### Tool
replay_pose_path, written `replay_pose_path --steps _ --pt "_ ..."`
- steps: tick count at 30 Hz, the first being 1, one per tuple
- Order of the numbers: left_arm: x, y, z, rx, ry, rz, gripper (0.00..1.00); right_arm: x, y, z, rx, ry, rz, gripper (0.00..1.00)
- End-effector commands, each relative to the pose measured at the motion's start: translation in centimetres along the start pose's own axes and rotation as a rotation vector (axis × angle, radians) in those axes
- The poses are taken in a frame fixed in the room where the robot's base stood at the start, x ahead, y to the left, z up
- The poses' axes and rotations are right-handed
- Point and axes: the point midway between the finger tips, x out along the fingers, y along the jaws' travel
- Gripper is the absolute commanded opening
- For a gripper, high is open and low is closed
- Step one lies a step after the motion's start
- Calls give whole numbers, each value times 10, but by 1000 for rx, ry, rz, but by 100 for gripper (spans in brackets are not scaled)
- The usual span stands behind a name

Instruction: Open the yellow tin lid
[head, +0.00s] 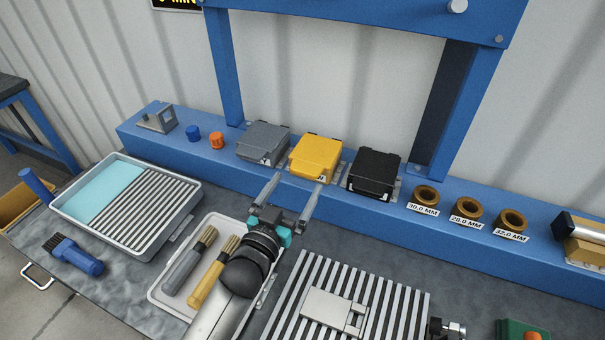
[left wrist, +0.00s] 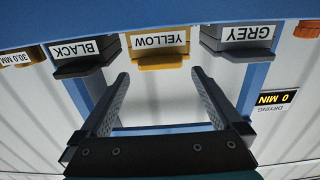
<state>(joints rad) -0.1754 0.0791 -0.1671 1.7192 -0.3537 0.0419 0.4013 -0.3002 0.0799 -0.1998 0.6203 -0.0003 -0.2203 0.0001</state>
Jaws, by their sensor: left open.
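The yellow tin (head: 315,158) stands on the blue ledge between the grey tin (head: 263,143) and the black tin (head: 374,172). Its lid looks shut. My left gripper (head: 293,188) is open and empty, just in front of and below the yellow tin, with its fingers pointing at it. In the left wrist view, which is upside down, the yellow tin's front lip and label (left wrist: 160,43) lie ahead, centred between the spread fingers (left wrist: 160,85). No contact with the tin shows. My right gripper is not in view.
The blue ledge (head: 225,170) also carries several bronze rings (head: 468,208) at right and blue and orange caps (head: 217,140) at left. A white tray with two brushes (head: 192,262) lies beside my left arm. A slatted rack (head: 280,315) is at front.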

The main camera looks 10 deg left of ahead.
Motion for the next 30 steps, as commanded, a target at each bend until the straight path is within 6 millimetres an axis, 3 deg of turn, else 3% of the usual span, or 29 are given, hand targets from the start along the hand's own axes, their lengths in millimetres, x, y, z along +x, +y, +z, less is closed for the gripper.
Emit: replay_pose_path --steps 9,22,30 --pt "39 0 0 1 0 0 100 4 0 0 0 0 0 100" --pt "47 0 0 0 -1 0 100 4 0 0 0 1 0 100" --pt "47 0 0 0 -1 0 72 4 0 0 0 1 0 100"
